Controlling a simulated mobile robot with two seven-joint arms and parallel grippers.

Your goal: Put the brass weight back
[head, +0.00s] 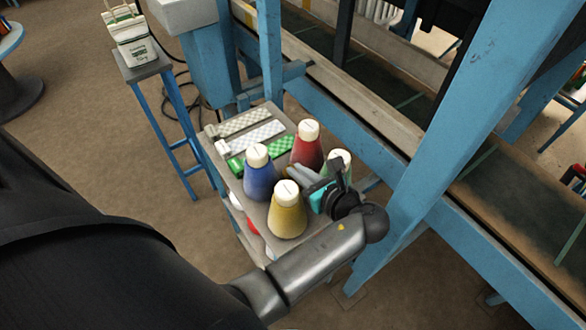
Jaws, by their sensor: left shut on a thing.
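My left gripper (300,175) reaches in from the lower right of the head view, over a small grey stand (257,215). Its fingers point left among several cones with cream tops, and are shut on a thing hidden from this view. A yellow cone (288,218) stands in front of the fingers, a blue cone (260,180) to their left and a red cone (308,150) behind. A green cone (341,163) is partly hidden behind the gripper. I cannot make out the brass weight. My right gripper is not in view.
Patterned strips in grey, white and green (281,146) lie at the stand's back left. A blue frame with a conveyor belt (400,93) runs close along the right. Floor is free at left.

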